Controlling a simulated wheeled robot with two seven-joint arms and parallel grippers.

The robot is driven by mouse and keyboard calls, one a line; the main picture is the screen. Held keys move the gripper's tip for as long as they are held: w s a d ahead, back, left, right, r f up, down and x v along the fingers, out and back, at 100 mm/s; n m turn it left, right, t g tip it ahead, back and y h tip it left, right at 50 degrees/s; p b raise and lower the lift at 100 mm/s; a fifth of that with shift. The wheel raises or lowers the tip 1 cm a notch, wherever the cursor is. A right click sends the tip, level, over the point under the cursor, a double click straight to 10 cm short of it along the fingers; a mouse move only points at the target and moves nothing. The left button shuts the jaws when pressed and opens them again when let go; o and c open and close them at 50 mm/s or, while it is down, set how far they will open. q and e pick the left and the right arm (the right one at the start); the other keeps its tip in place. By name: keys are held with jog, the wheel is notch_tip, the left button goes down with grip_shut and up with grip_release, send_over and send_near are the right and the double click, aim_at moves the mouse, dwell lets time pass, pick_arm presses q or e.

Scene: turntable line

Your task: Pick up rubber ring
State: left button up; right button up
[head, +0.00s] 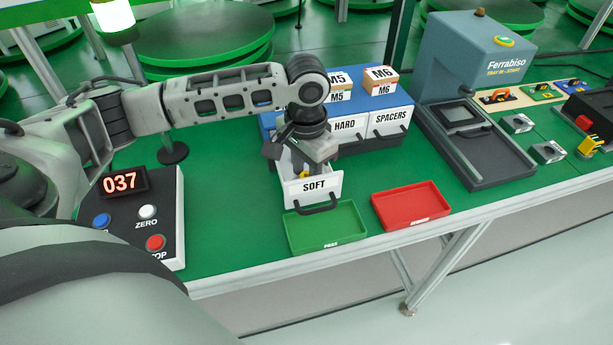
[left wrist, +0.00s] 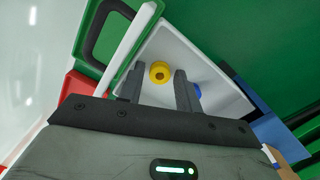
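The SOFT drawer (head: 313,190) is pulled out of the blue cabinet on the green table. In the left wrist view, a yellow ring (left wrist: 160,72) with a dark hole lies in the white drawer (left wrist: 204,62). A blue piece (left wrist: 197,91) is also in it, partly hidden behind a finger. My left gripper (head: 303,160) points down over the open drawer. Its two fingers (left wrist: 159,76) are apart, with the yellow ring showing between their tips and nothing gripped. In the head view only a bit of yellow (head: 304,174) shows below the gripper. My right gripper is out of view.
A green tray (head: 326,228) and a red tray (head: 411,205) stand at the table's front edge. HARD and SPACERS drawers (head: 390,123) are shut, with boxes on top. A button panel (head: 130,217) reading 037 is at left, a Ferrabiso machine (head: 475,60) at right.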

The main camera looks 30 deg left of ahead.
pick_arm(q)
jog(key=c, duration=0.7)
jog(key=shift+r, duration=0.15)
